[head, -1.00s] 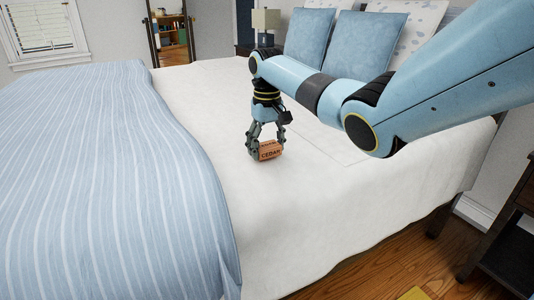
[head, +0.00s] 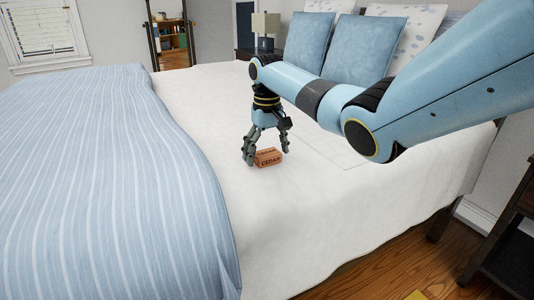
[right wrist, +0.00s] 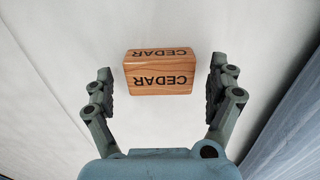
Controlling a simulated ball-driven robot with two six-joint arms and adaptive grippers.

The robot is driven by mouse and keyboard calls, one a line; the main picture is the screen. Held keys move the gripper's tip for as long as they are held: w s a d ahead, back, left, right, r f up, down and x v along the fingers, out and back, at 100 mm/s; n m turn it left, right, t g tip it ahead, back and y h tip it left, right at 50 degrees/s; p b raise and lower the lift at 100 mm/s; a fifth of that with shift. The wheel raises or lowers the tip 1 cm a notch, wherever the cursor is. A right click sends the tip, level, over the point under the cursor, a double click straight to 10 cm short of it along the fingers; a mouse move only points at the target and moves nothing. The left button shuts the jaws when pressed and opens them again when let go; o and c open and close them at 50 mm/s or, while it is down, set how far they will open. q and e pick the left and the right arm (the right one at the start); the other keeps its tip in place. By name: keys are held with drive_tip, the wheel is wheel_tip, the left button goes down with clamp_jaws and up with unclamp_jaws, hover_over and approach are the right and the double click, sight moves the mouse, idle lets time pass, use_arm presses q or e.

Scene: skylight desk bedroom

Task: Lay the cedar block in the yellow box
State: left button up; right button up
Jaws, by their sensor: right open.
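The cedar block (head: 268,158), a reddish-brown wooden brick marked CEDAR, lies on the white bedding. My right gripper (head: 267,155) points down over it, open, with one finger on each side of the block. In the right wrist view the block (right wrist: 160,72) lies between the open fingers (right wrist: 161,78), with a visible gap on both sides. A small yellow patch (head: 418,295) shows at the bottom edge of the head view; too little shows to tell whether it is the yellow box. My left gripper is out of view.
A blue striped cover (head: 110,180) lies over the left of the bed (head: 300,220). Blue pillows (head: 355,48) stand at the back. A dark nightstand (head: 505,235) is at the right beyond the bed edge. White bedding around the block is clear.

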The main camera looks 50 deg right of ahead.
sight(261, 155)
wheel_tip(261, 155, up, 10)
drive_tip(key=p, duration=0.2)
drive_tip(key=shift+r+p, duration=0.25)
drive_tip(key=shift+p, duration=0.1)
drive_tip(key=shift+r, duration=0.35)
drive_tip(key=shift+c, duration=0.7)
drive_tip(key=shift+r+n, duration=0.15)
drive_tip(key=shift+n, duration=0.15)
drive_tip(key=shift+c, duration=1.1)
drive_tip(key=n, duration=0.4)
drive_tip(key=shift+c, duration=0.3)
drive_tip(key=f+n+b, duration=0.1)
drive_tip(key=f+n, duration=0.1)
drive_tip(key=n, duration=0.2)
drive_tip(key=a+f+n+b, duration=0.1)
drive_tip(key=f+n, duration=0.1)
drive_tip(key=n, duration=0.3)
drive_tip(key=a+f+n+b, duration=0.1)
drive_tip(key=f+n, duration=0.2)
drive_tip(key=n, duration=0.1)
drive_tip(key=shift+w, duration=0.2)
drive_tip(key=f, duration=0.1)
drive_tip(key=f+b, duration=0.1)
drive_tip(key=f, duration=0.1)
drive_tip(key=f+b, duration=0.1)
drive_tip(key=f, duration=0.1)
drive_tip(key=shift+d+f, duration=0.2)
drive_tip(key=shift+d, duration=0.05)
drive_tip(key=shift+r, duration=0.1)
